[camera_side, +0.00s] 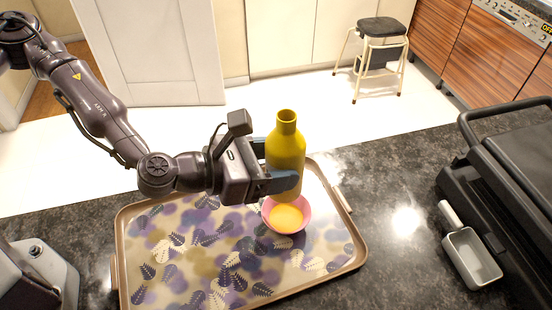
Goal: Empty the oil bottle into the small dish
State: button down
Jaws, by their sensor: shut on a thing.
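The oil bottle (286,148) is yellow with an open neck and stands upright in my gripper (284,184). My gripper is shut around its lower body, coming from the left. The small dish (302,217) is pink and sits on the tray just below the bottle in the picture. Yellow-orange liquid shows inside the dish. The bottle's base overlaps the dish's far rim in this view, so I cannot tell how high the bottle is above it. What is inside the bottle is hidden.
A leaf-patterned tray (190,272) with raised edges lies on the dark stone counter (398,165). A black grill-like appliance (500,190) and a grey scoop-like container (470,256) are at the right. The counter between tray and appliance is clear. A stool (381,30) stands beyond.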

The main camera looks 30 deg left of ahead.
jog(key=shift+w+a+f+m, duration=0.15)
jog(key=shift+a+f+m, duration=0.1)
jog(key=shift+f, duration=0.2)
jog(key=shift+w+a+f+m, duration=0.1)
jog(key=shift+f+m, duration=0.1)
jog(key=shift+f, duration=0.3)
jog(key=shift+w+a+f+m, duration=0.15)
jog(key=shift+a+f+m, duration=0.1)
jog(key=shift+f, duration=0.2)
jog(key=shift+r, duration=0.1)
jog(key=shift+w+a+r+m+t+y, duration=0.1)
jog(key=shift+w+a+m+t+y, duration=0.2)
jog(key=shift+a+m+y, duration=0.15)
jog(key=shift+d, duration=0.1)
jog(key=shift+w+a+m, duration=0.35)
jog(key=shift+a+m, duration=0.05)
jog(key=shift+m, duration=0.15)
